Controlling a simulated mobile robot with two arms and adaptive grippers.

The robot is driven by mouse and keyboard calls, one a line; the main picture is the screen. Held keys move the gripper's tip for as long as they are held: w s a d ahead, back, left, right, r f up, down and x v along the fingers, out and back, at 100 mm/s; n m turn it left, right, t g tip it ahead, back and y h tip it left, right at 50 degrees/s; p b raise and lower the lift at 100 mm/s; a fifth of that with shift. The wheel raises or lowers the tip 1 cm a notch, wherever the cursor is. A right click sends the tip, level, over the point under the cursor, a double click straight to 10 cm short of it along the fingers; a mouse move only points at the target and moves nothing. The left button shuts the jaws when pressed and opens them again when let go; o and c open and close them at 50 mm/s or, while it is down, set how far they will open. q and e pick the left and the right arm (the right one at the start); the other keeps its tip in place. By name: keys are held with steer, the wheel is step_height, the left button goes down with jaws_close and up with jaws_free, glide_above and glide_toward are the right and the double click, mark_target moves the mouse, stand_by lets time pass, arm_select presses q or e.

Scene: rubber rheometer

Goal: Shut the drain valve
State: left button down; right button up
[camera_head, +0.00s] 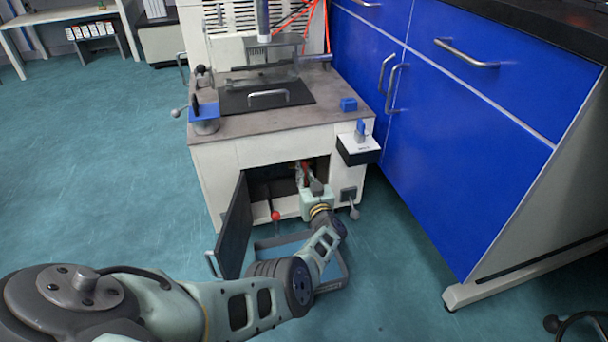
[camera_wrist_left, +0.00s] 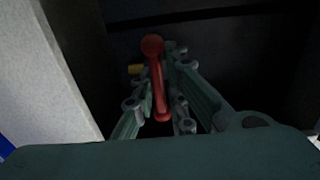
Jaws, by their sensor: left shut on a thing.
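The drain valve shows as a red lever handle (camera_wrist_left: 157,80) with a round end in the left wrist view, inside a dark compartment. A small yellow part (camera_wrist_left: 136,70) sits just left of it. My left gripper (camera_wrist_left: 160,112) has its fingers on both sides of the handle and is shut on it. In the head view my left gripper (camera_head: 303,178) reaches into the open lower compartment of the machine, and a bit of red (camera_head: 305,167) shows at its fingers. The rest of the valve is hidden. My right gripper is not in view.
The compartment door (camera_head: 236,232) hangs open left of my arm. A red-knobbed lever (camera_head: 276,216) stands at the compartment's lower edge. A grey floor frame (camera_head: 343,270) lies below my wrist. Blue cabinets (camera_head: 450,130) close off the right side; the floor at left is clear.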

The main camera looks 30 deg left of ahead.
arm_select(q)
steer(key=shift+w+d+r, duration=0.2)
steer(key=shift+w+d, duration=0.05)
steer(key=shift+w, duration=0.05)
steer(key=c, duration=1.8)
jaws_free()
steer(key=shift+f, duration=0.1)
steer(key=shift+c, duration=0.2)
steer(key=shift+s+a+f, duration=0.1)
